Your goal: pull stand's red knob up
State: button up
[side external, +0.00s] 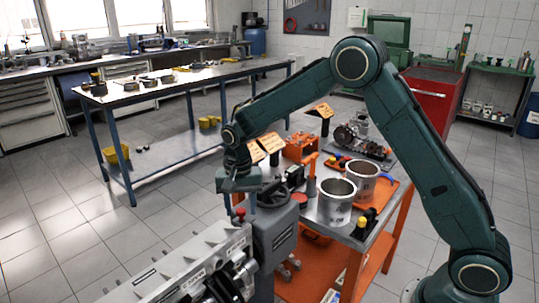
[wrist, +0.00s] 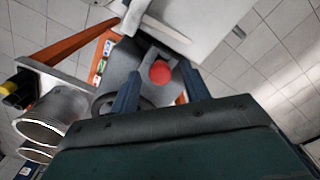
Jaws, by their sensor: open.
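The red knob (side external: 240,212) sits on top of the grey stand (side external: 275,238), beside the engine block. In the wrist view the red knob (wrist: 161,72) shows as a round red cap on the grey stand (wrist: 121,62). My gripper (side external: 240,203) is open and points down above the knob. In the wrist view the fingers of my gripper (wrist: 160,80) lie left and right of the knob, apart from it in the picture. Whether the fingertips reach down to the knob's height is hard to tell.
A light grey engine block (side external: 185,268) lies at front left. To the right, an orange cart (side external: 384,240) holds metal cylinders (side external: 337,203), orange holders and small tools. A long workbench (side external: 190,82) stands behind. The space above the stand is taken by my arm.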

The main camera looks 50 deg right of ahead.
aim_at(241, 210)
grip_shut()
jog(key=shift+r, duration=1.4)
grip_release()
notch_tip(241, 210, up, 14)
